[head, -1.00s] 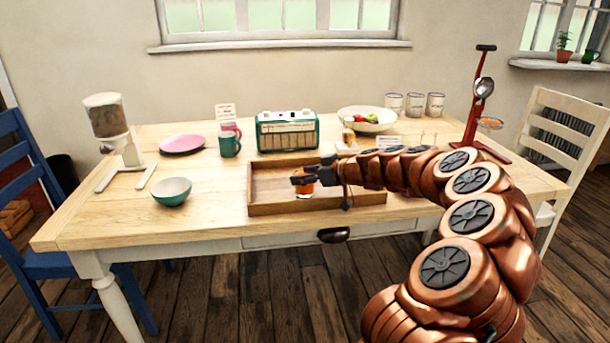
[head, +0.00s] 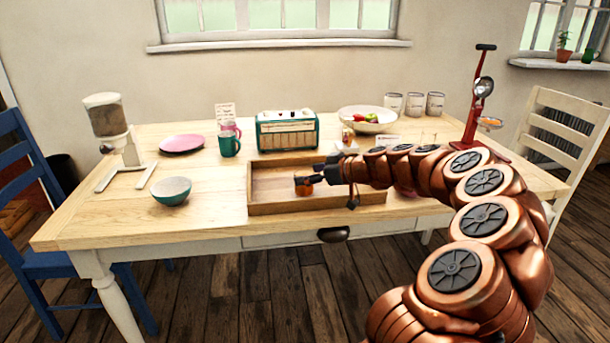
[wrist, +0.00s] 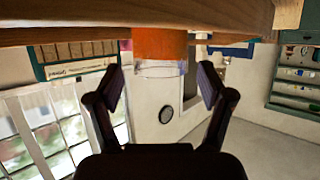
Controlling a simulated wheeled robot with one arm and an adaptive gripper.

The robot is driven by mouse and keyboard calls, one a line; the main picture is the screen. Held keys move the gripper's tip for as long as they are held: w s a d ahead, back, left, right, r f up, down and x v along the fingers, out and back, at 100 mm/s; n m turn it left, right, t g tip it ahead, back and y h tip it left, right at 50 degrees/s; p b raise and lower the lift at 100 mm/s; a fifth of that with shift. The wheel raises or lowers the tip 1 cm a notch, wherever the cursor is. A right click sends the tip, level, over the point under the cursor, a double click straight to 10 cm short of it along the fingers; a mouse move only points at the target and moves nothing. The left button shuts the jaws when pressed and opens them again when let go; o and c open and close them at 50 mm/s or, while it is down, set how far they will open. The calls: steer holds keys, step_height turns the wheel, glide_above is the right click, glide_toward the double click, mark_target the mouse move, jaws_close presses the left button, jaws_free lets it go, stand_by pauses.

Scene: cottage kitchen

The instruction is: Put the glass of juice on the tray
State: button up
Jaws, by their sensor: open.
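In the wrist view my gripper (wrist: 161,80) is open, with one finger on each side of the glass's rim and visible gaps between.
Behind the tray stand a green radio (head: 287,131) and a fruit bowl (head: 366,121). To the left are a green mug (head: 229,146), a pink plate (head: 182,144), a teal bowl (head: 172,191) and a dispenser (head: 112,125). A red stand (head: 476,110) is at the right.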

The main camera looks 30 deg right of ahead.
steer(key=v, duration=1)
steer(key=s+a+f+n+g+y, duration=0.1)
steer(key=s+a+g, duration=0.2)
steer(key=a, duration=0.7)
steer(key=s+a+f+g, duration=0.2)
steer(key=s+a+g, duration=0.1)
steer(key=a, duration=0.6)
steer(key=s+a+f+n+g+y, duration=0.1)
steer(key=s+a+g, duration=0.2)
steer(key=a, duration=0.7)
steer(key=s+a+f+m+g+h, duration=0.1)
steer(key=s+a+f+g+h, duration=0.15)
steer(key=s, duration=0.45)
steer(key=s+a+f+m+g+h, duration=0.1)
steer(key=s+a+f+m, duration=0.1)
steer(key=s+f, duration=0.3)
steer(key=s+d+f+m+g+h, duration=0.2)
steer(key=s+d+m+h, duration=0.1)
steer(key=s, duration=0.9)
steer(key=shift+s+d+g, duration=0.3)
steer(key=shift+d+g, duration=0.05)
steer(key=shift+d, duration=0.35)
steer(key=shift+f+h, duration=0.1)
steer(key=shift+h, duration=0.15)
